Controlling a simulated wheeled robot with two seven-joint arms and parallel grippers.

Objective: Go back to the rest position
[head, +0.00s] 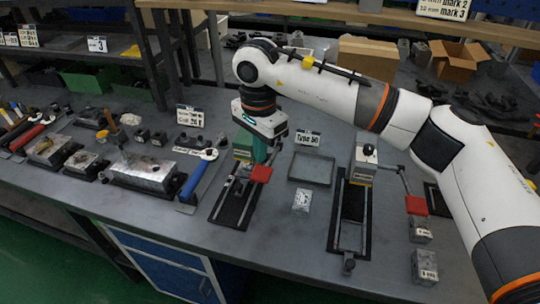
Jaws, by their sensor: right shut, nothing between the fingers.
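My right arm comes in from the right and reaches across the bench to its middle. My right gripper (258,128) points down over the left clamp fixture (236,196), close to the fixture's green block (243,148). Its fingers are small and hard to make out, but they look shut and empty. I cannot tell whether they touch the block. The left fixture has a red handle (261,174) on its right side. My left gripper is not in view.
A second clamp fixture (350,215) with a red handle (416,205) stands to the right. Between them are an empty grey tray (311,168) and a small metal block (301,200). Metal blocks and tools lie at left. Shelves and a cardboard box (458,60) are behind.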

